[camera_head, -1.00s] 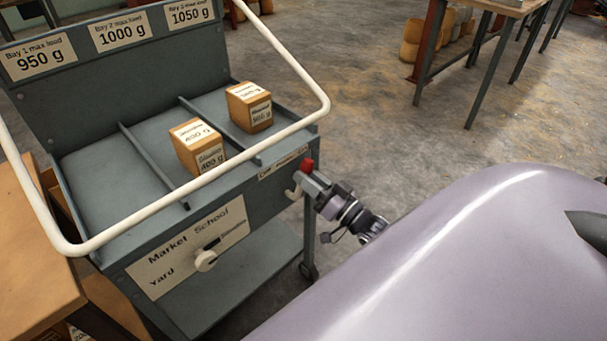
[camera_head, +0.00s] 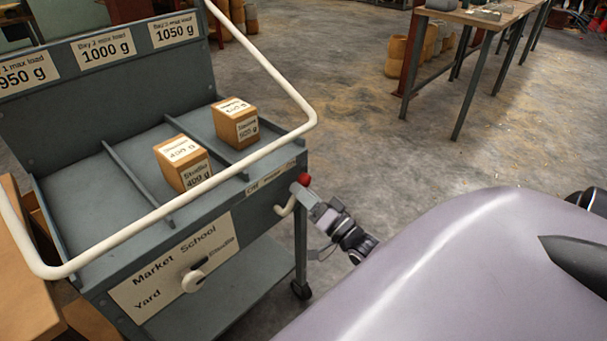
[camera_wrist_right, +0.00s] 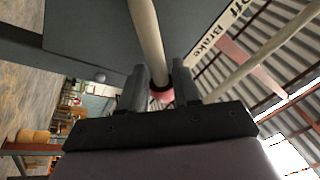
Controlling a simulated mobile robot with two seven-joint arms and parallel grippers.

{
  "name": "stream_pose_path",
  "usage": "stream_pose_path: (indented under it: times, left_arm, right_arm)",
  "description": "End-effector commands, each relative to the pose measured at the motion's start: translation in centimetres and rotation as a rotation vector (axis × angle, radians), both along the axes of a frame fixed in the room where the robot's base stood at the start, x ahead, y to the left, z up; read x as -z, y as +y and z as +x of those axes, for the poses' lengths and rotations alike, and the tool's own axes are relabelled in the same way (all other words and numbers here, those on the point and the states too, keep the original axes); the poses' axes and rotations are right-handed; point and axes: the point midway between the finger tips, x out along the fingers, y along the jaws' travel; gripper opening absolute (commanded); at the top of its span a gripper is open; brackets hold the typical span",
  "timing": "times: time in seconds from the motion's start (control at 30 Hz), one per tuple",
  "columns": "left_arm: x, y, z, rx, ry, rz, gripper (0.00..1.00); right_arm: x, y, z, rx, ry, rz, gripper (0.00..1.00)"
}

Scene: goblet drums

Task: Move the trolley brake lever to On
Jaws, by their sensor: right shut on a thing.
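The brake lever (camera_head: 285,206) is a cream rod with a red knob (camera_head: 304,179), at the right front corner of the grey trolley (camera_head: 240,215). In the head view the knob is beside the right end of the brake label (camera_head: 270,177), whose wording is too small to read fully there. My right gripper (camera_head: 309,192) is shut on the lever at its knob. The right wrist view shows the cream rod (camera_wrist_right: 148,40) running down to the reddish knob (camera_wrist_right: 162,94) between the fingers (camera_wrist_right: 160,88), and the label (camera_wrist_right: 215,38) reading "Off Brake". My left gripper is not in view.
A cream handrail (camera_head: 165,210) loops around the trolley top. Two labelled blocks (camera_head: 183,163) (camera_head: 236,122) stand in the divided bays.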

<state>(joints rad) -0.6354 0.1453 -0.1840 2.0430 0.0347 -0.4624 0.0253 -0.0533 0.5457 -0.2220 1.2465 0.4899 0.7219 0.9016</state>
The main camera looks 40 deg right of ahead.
Motion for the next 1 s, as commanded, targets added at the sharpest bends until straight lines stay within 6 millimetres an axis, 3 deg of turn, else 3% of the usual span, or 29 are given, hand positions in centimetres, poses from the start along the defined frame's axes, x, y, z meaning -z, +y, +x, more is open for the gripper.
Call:
stream_pose_path:
  times: [0.17, 0.2, 0.27, 0.3, 0.67, 1.0]
  left_arm:
    - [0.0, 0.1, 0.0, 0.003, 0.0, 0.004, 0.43]
    - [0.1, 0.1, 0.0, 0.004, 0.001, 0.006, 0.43]
    - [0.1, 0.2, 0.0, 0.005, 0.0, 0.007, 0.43]
    - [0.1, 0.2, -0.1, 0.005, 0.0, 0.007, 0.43]
    - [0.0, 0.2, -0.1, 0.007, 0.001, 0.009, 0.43]
    - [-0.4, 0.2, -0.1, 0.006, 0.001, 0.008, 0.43]
  right_arm:
    - [0.1, -0.1, -0.1, 0.002, 0.003, 0.004, 0.0]
    - [0.1, -0.1, -0.1, 0.002, 0.004, 0.004, 0.35]
    - [0.1, -0.1, -0.1, 0.002, 0.004, 0.004, 0.54]
    - [0.1, -0.1, 0.0, 0.002, 0.003, 0.003, 0.57]
    - [0.2, -0.1, -0.6, 0.001, 0.003, 0.001, 0.57]
    - [1.6, -0.4, -5.1, 0.002, 0.006, 0.001, 0.57]
